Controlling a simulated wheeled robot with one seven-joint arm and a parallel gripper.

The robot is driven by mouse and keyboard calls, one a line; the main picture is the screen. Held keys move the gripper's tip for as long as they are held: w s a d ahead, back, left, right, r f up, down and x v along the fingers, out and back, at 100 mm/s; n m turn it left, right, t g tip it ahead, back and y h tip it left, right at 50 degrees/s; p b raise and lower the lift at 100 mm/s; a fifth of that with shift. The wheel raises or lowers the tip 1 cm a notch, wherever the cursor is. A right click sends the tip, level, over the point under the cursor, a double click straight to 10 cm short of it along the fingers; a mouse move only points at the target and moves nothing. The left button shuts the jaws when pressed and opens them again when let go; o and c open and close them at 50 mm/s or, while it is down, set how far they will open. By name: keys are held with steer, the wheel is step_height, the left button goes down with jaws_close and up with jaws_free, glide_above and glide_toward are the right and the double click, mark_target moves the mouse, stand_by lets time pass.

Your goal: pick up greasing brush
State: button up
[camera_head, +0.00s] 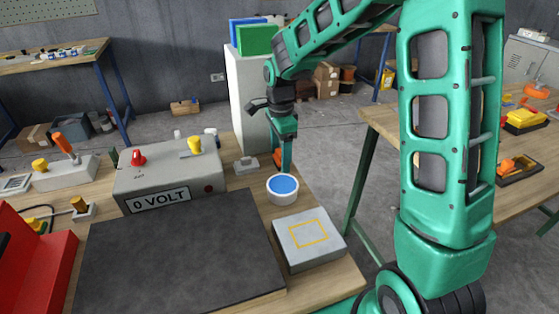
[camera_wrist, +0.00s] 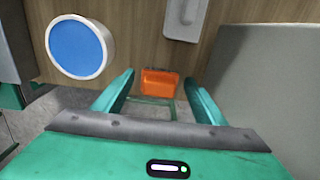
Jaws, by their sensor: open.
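My gripper (camera_head: 285,165) points down over the back right part of the wooden workbench, just behind a white round tub with a blue top (camera_head: 283,189). In the wrist view its two green fingers (camera_wrist: 159,78) are apart with nothing held. A small orange object (camera_wrist: 160,82) shows between and beyond the fingertips, near the bench edge; in the head view only a bit of orange (camera_head: 277,158) shows behind my gripper. It may be the greasing brush; no bristles are visible, so I cannot tell. The tub (camera_wrist: 77,47) is left of the fingers in the wrist view.
A tall white cabinet (camera_head: 248,110) stands close behind my gripper. A grey box with a yellow square (camera_head: 308,239), a "0 VOLT" unit (camera_head: 170,177) and a dark mat (camera_head: 180,255) occupy the bench. A small grey block (camera_head: 246,166) lies left of my gripper.

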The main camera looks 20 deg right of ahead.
mark_target(280, 152)
steer(key=shift+f, duration=0.2)
steer(key=c, duration=1.2)
step_height(280, 152, up, 5)
steer(key=shift+a+f, duration=0.1)
steer(key=shift+f, duration=0.1)
steer(key=s+a+r, duration=0.1)
steer(key=a+r, duration=0.1)
steer(key=a, duration=0.1)
steer(key=s+a+r, duration=0.2)
steer(key=a, duration=0.2)
steer(key=s+a+r, duration=0.1)
steer(key=a+r, duration=0.1)
steer(key=a, duration=0.1)
steer(key=shift+s+a+r, duration=0.25)
steer(key=shift+s+a, duration=0.05)
steer(key=o, duration=0.3)
steer(key=shift+c, duration=0.6)
